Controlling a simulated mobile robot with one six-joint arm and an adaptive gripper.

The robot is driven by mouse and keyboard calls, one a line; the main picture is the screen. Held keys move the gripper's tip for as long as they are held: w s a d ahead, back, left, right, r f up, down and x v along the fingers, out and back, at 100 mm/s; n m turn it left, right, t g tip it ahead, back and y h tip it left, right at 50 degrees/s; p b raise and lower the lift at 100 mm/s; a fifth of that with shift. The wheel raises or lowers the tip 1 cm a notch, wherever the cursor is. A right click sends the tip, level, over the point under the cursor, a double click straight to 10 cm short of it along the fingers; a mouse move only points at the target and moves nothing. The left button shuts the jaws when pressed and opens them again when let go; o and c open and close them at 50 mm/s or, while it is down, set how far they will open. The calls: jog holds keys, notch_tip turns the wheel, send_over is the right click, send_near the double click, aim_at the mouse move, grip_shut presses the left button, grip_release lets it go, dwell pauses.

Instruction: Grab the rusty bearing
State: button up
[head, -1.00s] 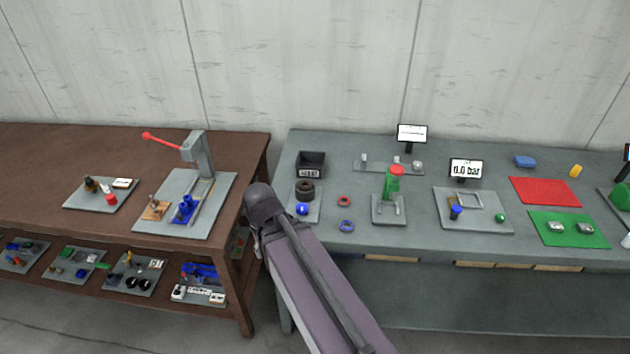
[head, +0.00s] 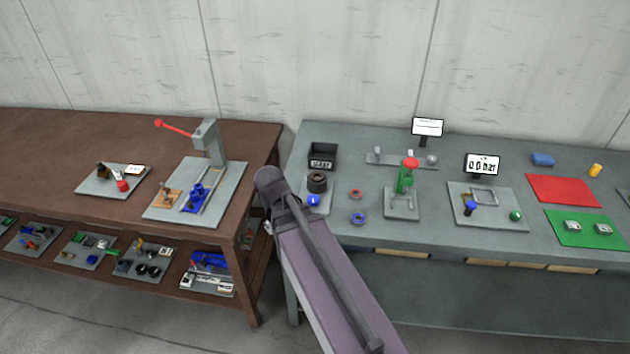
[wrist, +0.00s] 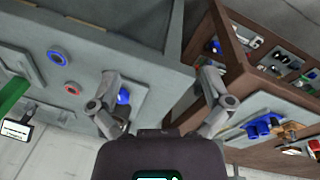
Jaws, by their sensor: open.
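A dark brown ring, which looks like the rusty bearing (head: 317,182), sits on a small grey plate at the left end of the grey bench, behind a blue ball (head: 313,200). My gripper (wrist: 160,78) is open and empty in the wrist view, its two fingers spread wide. The left finger there overlaps the small plate, beside the blue ball (wrist: 123,96). In the head view my arm hides the gripper.
A black bin (head: 322,156) stands behind the bearing. A red ring (head: 356,194) and a blue ring (head: 358,218) lie to its right, with a green press (head: 406,180) beyond. The brown bench (head: 60,150) carries a lever press (head: 208,150) left of my arm.

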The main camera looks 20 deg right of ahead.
jog(key=w+d+m+h+b, duration=0.2)
jog(key=w+m+h, duration=0.1)
jog(key=w, duration=0.4)
jog(key=w+d+m+t+h+b, duration=0.1)
jog(key=w+d+m+h+b, duration=0.2)
jog(key=w+m, duration=0.3)
jog(key=w+d+m+t+h+b, duration=0.1)
jog(key=w+d+m+h+b, duration=0.2)
jog(key=w, duration=0.4)
jog(key=shift+w+d+r+m+h, duration=0.2)
jog(key=shift+w+m+h, duration=0.1)
jog(key=shift+m+h, duration=0.35)
jog(key=b, duration=0.4)
send_near(317, 177)
jog(key=x, duration=0.2)
jog(key=shift+w+d+f, duration=0.1)
jog(key=shift+w+d, duration=0.2)
jog(key=shift+w+d+f+b, duration=0.15)
jog(key=shift+d+b, duration=0.2)
jog(key=shift+d, duration=0.25)
